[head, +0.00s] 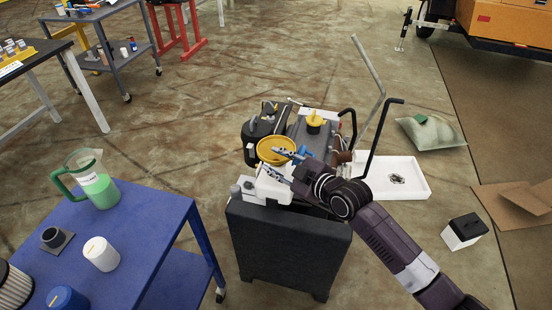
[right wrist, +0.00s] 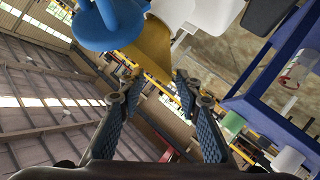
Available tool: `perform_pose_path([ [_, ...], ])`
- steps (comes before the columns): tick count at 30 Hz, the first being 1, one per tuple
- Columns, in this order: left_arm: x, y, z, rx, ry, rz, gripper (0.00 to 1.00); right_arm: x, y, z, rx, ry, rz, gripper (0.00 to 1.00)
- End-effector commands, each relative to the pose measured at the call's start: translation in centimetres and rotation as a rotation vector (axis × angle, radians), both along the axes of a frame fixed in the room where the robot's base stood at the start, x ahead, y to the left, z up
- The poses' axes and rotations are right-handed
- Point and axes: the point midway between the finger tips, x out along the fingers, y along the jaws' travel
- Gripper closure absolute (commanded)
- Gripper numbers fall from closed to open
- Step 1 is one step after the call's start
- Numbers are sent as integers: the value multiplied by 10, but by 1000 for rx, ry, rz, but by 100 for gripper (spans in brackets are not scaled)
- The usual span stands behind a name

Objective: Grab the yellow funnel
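The yellow funnel (head: 276,149) sits with its wide round mouth up on the generator-like machine in the middle of the head view. In the right wrist view its yellow side (right wrist: 153,46) shows ahead of the fingertips. My right gripper (head: 273,164) comes in from the lower right, with its fingers at the funnel's near right edge. Its two fingers (right wrist: 160,95) are spread apart, with nothing seen held between them. Whether a finger touches the funnel I cannot tell. My left gripper is in neither view.
A blue cap (head: 302,151) is close beside the right gripper; it looms large in the wrist view (right wrist: 100,25). A yellow cap (head: 314,120) tops the machine's tank. A blue table (head: 150,225) with a jug (head: 95,182) stands at left. A white tray (head: 415,180) lies at right.

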Motion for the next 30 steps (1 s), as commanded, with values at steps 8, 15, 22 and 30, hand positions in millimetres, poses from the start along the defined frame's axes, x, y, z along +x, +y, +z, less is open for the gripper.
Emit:
perform_pose_path([
  [8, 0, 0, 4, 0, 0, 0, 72, 26, 18, -15, 1, 1, -2, 68],
  [15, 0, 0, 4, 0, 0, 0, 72, 32, 23, -18, 0, 1, -2, 68],
  [22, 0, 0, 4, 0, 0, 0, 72, 32, 23, -18, 0, 2, -1, 78],
  [30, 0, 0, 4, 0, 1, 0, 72, 32, 23, -19, 0, 2, -1, 100],
])
